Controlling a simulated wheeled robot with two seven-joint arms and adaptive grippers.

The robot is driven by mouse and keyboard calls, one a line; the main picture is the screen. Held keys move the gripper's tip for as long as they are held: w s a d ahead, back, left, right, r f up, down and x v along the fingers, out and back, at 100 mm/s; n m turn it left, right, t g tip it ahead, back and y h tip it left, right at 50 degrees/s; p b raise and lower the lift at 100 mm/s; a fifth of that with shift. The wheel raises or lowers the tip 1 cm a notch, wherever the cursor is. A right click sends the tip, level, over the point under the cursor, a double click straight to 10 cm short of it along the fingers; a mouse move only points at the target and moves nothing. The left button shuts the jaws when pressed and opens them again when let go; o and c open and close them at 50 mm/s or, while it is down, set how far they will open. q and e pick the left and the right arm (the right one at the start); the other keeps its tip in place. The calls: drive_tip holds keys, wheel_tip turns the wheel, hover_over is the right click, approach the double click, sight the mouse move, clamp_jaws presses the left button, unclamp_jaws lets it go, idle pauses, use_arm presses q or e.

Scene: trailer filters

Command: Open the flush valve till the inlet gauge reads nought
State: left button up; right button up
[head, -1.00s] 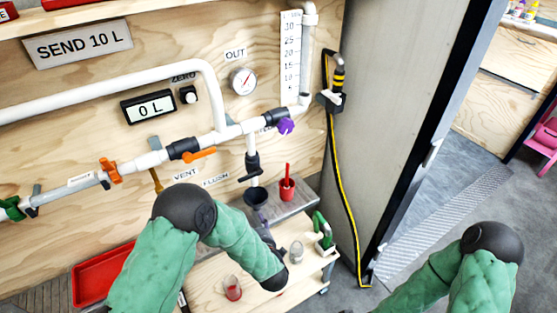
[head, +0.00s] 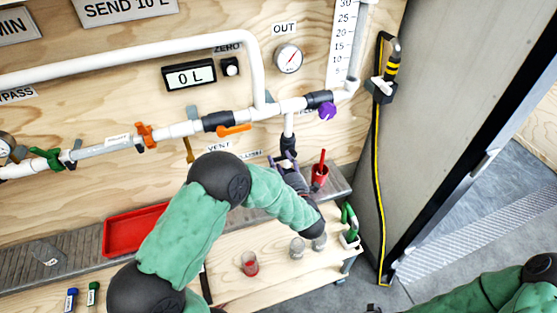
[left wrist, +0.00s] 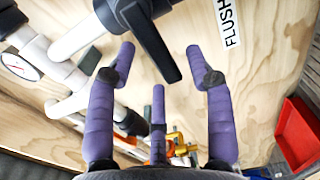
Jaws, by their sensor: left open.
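The flush valve (head: 289,144) has a black body on the white pipe under the main line. Its black lever (left wrist: 152,42) shows in the left wrist view, slanting out from the body between my spread fingers, with no clear contact. My left gripper (left wrist: 160,62) is open, its purple fingers around the lever's free end; in the head view it (head: 285,163) is just below the valve and partly hides the lever. The inlet gauge is not clearly seen; a cut-off dial (head: 5,144) at the left edge is unreadable. My right gripper is out of frame.
The OUT gauge (head: 288,58) is above the line. An orange lever (head: 234,129) and purple knob (head: 327,111) are near the flush valve. Cups (head: 250,263) and a red tray (head: 135,229) are below.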

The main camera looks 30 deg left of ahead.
use_arm(q)
drive_tip(key=shift+x, duration=1.2)
clamp_jaws()
